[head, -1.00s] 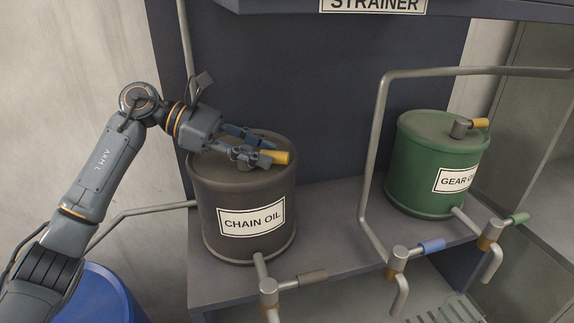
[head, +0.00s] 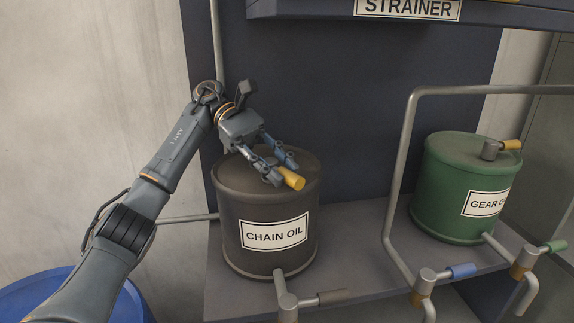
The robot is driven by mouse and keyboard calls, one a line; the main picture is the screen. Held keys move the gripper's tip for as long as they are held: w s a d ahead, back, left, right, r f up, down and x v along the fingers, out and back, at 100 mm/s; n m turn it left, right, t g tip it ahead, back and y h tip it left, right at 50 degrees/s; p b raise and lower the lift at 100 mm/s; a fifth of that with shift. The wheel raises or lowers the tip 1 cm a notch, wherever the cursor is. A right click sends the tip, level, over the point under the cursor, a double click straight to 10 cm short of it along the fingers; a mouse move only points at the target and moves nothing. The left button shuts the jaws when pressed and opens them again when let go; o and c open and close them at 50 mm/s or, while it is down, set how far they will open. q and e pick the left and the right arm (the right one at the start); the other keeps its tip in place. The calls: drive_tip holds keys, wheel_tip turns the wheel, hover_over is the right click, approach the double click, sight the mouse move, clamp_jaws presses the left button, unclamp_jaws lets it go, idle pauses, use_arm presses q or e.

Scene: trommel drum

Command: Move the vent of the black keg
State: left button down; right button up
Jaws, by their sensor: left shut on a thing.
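The black keg (head: 235,215) stands upright on the shelf and carries a CHAIN OIL label (head: 275,234). Its vent has a yellow handle (head: 293,180) on the keg's top, pointing toward the front right. My left gripper (head: 284,173) is over the top of the keg, shut on the vent handle, with the yellow end sticking out past the fingers. The vent's stem is hidden by the fingers. My right gripper is not in view.
A bent grey pipe (head: 402,170) rises between the kegs. Taps with brown (head: 332,297), blue (head: 461,271) and green (head: 554,247) handles line the front. A blue drum (head: 60,295) is at lower left.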

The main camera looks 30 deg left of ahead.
use_arm(q)
drive_tip(key=shift+f, duration=0.15)
drive_tip(key=c, duration=1.2)
unclamp_jaws()
drive_tip(key=shift+o, duration=0.2)
drive_tip(key=shift+s, duration=0.15)
